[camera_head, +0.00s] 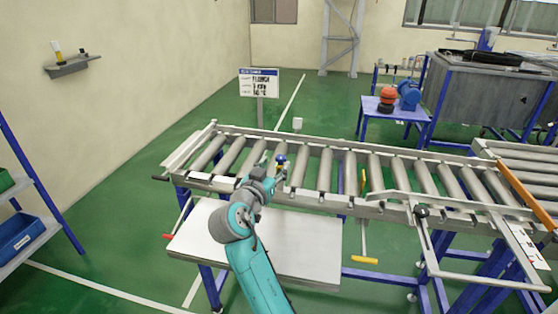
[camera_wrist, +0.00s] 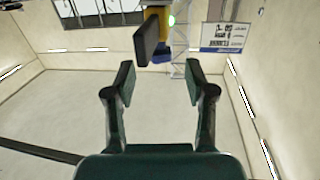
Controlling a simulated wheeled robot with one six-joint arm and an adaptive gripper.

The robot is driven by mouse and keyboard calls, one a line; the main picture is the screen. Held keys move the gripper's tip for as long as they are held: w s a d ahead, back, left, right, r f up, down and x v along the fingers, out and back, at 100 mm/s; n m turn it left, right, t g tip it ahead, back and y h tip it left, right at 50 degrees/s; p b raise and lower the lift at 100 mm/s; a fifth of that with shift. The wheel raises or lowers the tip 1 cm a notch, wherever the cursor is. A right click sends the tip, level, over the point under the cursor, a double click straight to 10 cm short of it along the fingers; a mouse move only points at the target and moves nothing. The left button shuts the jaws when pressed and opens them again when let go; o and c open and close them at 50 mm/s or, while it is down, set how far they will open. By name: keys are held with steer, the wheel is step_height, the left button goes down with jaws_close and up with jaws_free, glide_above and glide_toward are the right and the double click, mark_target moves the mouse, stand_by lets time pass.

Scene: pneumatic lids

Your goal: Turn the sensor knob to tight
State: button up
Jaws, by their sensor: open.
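The sensor (camera_wrist: 160,19) shows in the wrist view as a yellow body with a blue cap and a small green light. The blue cap, which looks like its knob (camera_wrist: 162,54), lies just beyond my fingertips. The knob's setting marks cannot be made out.
A dark flat plate (camera_wrist: 146,38) hangs beside the sensor near my left finger. The roller conveyor (camera_head: 330,195) runs across the middle. A white table (camera_head: 300,240) stands below it. A sign (camera_head: 259,82) stands behind. A blue shelf (camera_head: 40,185) is at left.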

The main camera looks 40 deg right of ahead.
steer(key=v, duration=0.7)
steer(key=shift+a, duration=0.1)
stand_by(0.4)
